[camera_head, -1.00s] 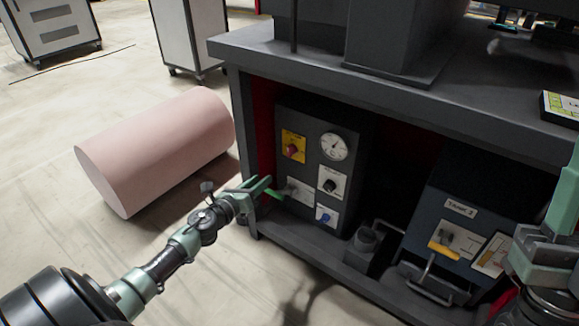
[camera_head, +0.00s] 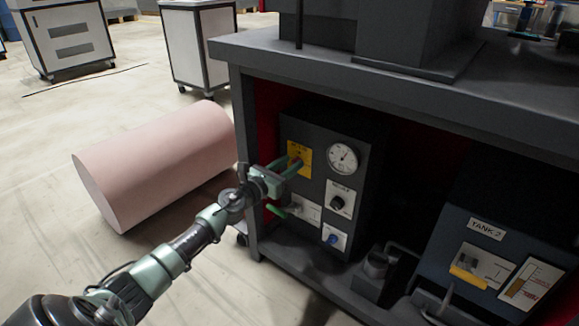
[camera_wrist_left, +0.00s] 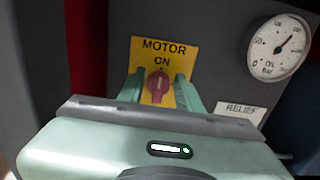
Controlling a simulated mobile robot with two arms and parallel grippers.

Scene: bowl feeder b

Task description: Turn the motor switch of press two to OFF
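The motor switch is a red knob (camera_wrist_left: 157,85) on a yellow plate (camera_wrist_left: 164,50) reading MOTOR and ON. Its white mark stands upright, towards ON. The plate also shows in the head view (camera_head: 299,152), on the dark control box (camera_head: 318,133) under the bench. My left gripper (camera_head: 288,168) is at the plate. In the left wrist view its two fingers (camera_wrist_left: 158,92) are apart, one on each side of the knob. Whether they touch it I cannot tell. The plate's lower part is hidden by the gripper. My right gripper is not in view.
An oil gauge (camera_head: 342,158) and a relief knob (camera_head: 337,202) sit right of the switch. A green lever (camera_head: 276,211) juts out below my gripper. A blue tank box (camera_head: 455,225) stands right. A pink cylinder (camera_head: 155,165) lies on the floor left.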

